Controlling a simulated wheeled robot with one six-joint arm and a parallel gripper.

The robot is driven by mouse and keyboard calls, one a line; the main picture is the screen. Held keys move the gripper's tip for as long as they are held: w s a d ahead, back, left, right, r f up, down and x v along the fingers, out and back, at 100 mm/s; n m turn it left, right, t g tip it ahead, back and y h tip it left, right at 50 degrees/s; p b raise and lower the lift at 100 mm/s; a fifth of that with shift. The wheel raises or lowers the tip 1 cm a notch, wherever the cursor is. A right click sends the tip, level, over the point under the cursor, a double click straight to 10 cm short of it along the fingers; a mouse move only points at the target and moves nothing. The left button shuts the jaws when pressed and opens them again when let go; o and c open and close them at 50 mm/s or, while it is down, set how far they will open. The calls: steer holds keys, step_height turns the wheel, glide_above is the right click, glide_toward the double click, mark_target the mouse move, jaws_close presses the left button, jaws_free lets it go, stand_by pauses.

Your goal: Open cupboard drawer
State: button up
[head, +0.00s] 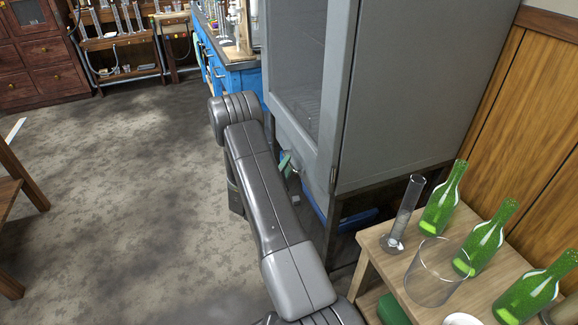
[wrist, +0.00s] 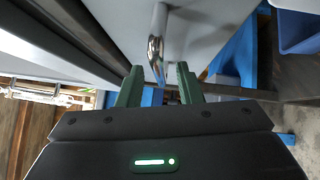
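A tall grey cabinet (head: 400,90) with a glass-panelled front stands right of my arm. A chrome bar handle (wrist: 157,42) sticks out from a pale grey panel (wrist: 210,25) in the wrist view. My gripper (wrist: 159,76) has its two green fingers apart, one on each side of the handle's near end. Gaps show between the handle and both fingers, so it is not clasped. In the head view my arm hides most of the gripper; a green finger (head: 285,160) shows by the cabinet's lower front. I cannot tell whether the panel is a drawer front.
A wooden table (head: 385,262) at lower right holds green bottles (head: 443,200), a glass cylinder (head: 404,215) and a beaker (head: 436,272). A blue bench (head: 232,75) stands behind my arm. The floor (head: 120,190) to the left is mostly clear. A blue bin (wrist: 298,30) shows at wrist-view upper right.

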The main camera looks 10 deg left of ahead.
steer(key=shift+x, duration=0.95)
jaws_close()
steer(key=s+a, duration=0.6)
steer(key=a, duration=0.3)
steer(key=s+a+p, duration=0.1)
steer(key=s+a, duration=0.6)
steer(key=a, duration=0.3)
steer(key=shift+a, duration=0.25)
steer(key=shift+s, duration=0.15)
jaws_free()
